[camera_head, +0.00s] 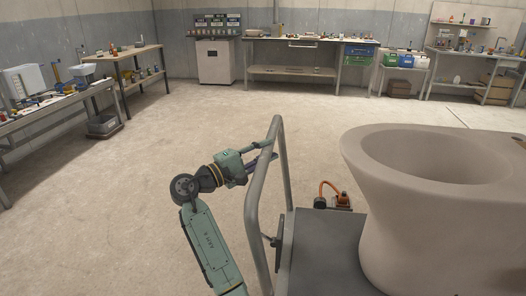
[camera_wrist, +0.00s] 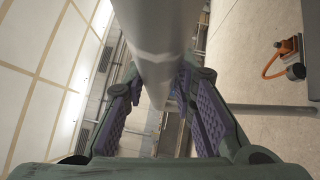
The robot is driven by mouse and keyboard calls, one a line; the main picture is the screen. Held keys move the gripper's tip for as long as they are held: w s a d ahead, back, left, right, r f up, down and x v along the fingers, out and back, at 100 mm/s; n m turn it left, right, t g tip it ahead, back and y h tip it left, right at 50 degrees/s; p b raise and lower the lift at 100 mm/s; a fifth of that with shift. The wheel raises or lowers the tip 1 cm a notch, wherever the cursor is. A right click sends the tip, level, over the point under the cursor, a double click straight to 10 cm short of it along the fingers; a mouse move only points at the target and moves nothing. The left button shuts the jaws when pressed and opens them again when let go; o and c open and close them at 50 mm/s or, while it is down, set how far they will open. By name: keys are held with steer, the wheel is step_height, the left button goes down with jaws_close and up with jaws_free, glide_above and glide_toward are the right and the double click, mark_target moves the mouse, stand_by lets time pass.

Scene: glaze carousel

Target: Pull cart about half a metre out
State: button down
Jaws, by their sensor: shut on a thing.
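The cart is a dark flat platform (camera_head: 318,250) with a grey tubular push handle (camera_head: 282,165) standing at its left end. A large pale, wide-mouthed vessel (camera_head: 390,215) stands on the platform and reaches past the right edge of the head view. My gripper (camera_head: 262,158) is at the upper part of the handle. In the wrist view the grey handle tube (camera_wrist: 160,45) runs between the two purple-padded fingers of my gripper (camera_wrist: 160,90), which are shut on it. The cart's wheels are hidden.
An orange and dark device (camera_head: 335,195) sits beside the platform's far edge. A workbench (camera_head: 60,105) and another table (camera_head: 135,68) stand at the left. More benches (camera_head: 310,42) line the back wall. The floor (camera_head: 120,200) to the left and behind is clear.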

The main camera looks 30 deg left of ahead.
steer(key=shift+r, duration=0.3)
steer(key=c, duration=1.7)
jaws_free()
steer(key=o, duration=0.4)
steer(key=shift+s+a+f, duration=0.1)
steer(key=shift+a+f, duration=0.05)
steer(key=shift+a, duration=0.15)
steer(key=shift+c, duration=0.2)
steer(key=shift+s, duration=0.15)
steer(key=v, duration=1.2)
